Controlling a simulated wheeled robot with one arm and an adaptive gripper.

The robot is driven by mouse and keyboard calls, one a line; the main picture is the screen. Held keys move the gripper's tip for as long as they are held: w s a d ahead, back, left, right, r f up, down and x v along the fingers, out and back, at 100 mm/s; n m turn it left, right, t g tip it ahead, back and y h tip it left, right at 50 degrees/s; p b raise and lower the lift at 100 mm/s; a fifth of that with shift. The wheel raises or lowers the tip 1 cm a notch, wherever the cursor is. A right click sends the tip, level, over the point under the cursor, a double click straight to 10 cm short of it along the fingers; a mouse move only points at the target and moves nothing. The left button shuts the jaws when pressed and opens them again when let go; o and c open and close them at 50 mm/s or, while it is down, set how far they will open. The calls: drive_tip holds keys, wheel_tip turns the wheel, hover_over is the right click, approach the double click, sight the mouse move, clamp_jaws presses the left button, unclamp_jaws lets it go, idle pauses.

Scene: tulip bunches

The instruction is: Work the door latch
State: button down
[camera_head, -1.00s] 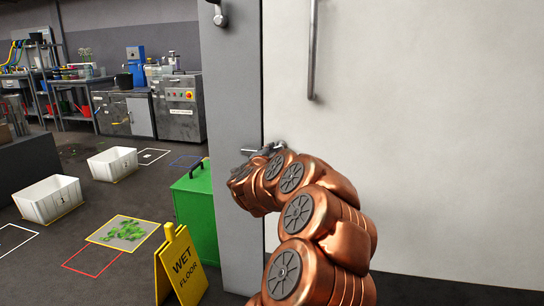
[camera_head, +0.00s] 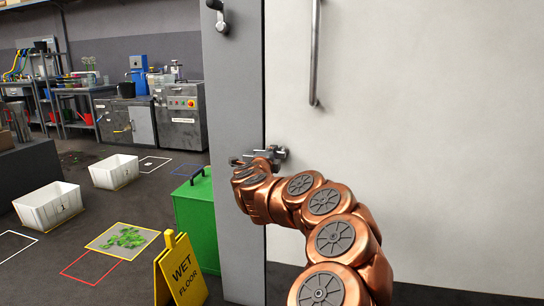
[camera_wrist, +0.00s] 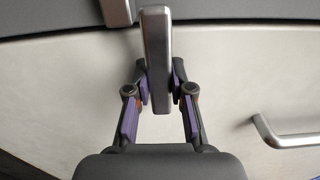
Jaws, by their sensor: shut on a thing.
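The white door (camera_head: 420,130) fills the right half of the head view, beside a grey frame post (camera_head: 232,120). The metal latch (camera_head: 277,152) sits at the door's left edge, at my gripper (camera_head: 250,165). In the wrist view the latch bar (camera_wrist: 155,55) stands between the two fingers of my gripper (camera_wrist: 160,88), which are shut on it. In the head view my copper arm hides part of the latch and the fingers. A long vertical door handle (camera_head: 315,55) is higher on the door; it also shows in the wrist view (camera_wrist: 285,138).
A green box (camera_head: 197,215) and a yellow wet floor sign (camera_head: 180,272) stand left of the post. Two white crates (camera_head: 48,207) (camera_head: 114,172) sit on the floor farther left. Benches with machines (camera_head: 180,115) line the back.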

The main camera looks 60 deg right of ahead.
drive_tip(key=shift+s+r, duration=0.1)
drive_tip(key=shift+r, duration=0.05)
drive_tip(key=c, duration=1)
unclamp_jaws()
drive_tip(key=v, duration=1.2)
